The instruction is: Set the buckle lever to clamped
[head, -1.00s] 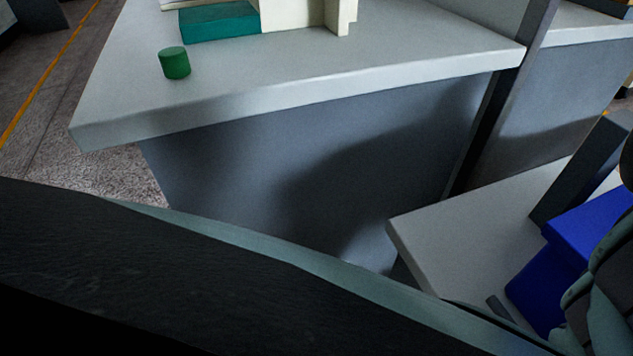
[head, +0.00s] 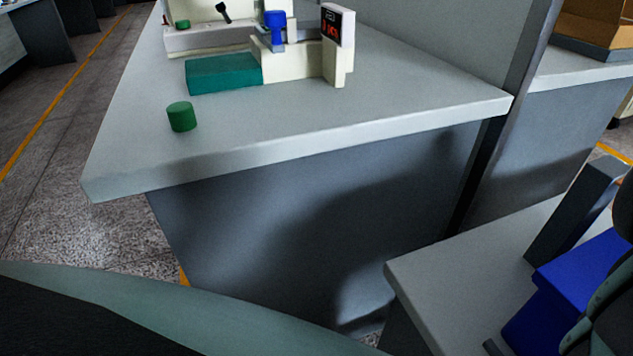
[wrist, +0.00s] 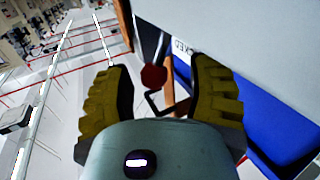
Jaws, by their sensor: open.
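My gripper (wrist: 160,95) shows in the wrist view with its two ribbed yellow-brown fingers wide apart and nothing held between them. Beyond the gap are a dark red round knob (wrist: 153,76) and a thin black bent rod (wrist: 155,101). I cannot tell whether either belongs to the buckle lever, or how far away they are. A blue body (wrist: 265,115) lies behind the right finger, beside a white label partly hidden, its visible letters like "KED". In the head view a blue block (head: 575,285) stands at the lower right, partly covered by my arm.
A grey bench (head: 130,150) carries a cream machine (head: 305,62) with a blue knob (head: 275,20), a small black lever (head: 222,12) and a red-lit display (head: 334,27). A teal block (head: 223,73) and a green cylinder (head: 181,116) stand in front. A dark post (head: 575,215) rises from the lower table (head: 440,280).

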